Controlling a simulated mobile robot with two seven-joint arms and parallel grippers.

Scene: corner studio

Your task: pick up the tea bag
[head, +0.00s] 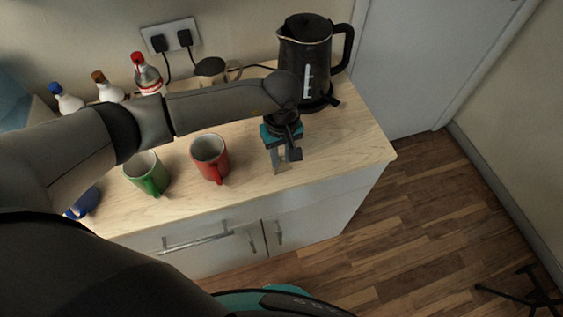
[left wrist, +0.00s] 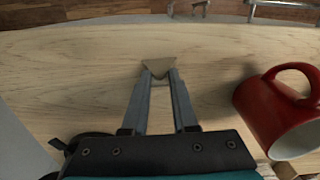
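The tea bag (left wrist: 158,67) is a small tan, folded-looking piece on the pale wooden counter in the left wrist view. My left gripper (left wrist: 160,73) points down at it, with a fingertip on each side. The fingers stand apart, and I cannot make out firm contact with the tea bag. In the head view my left gripper (head: 279,170) is low over the counter near its front edge, right of the red mug. I cannot pick out the tea bag there. My right gripper is not in view.
The red mug (head: 210,158) stands close to the left gripper, with a green mug (head: 147,173) and a blue mug (head: 84,203) further left. A black kettle (head: 305,55) and several bottles stand at the back. The counter's right end (head: 350,140) is clear.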

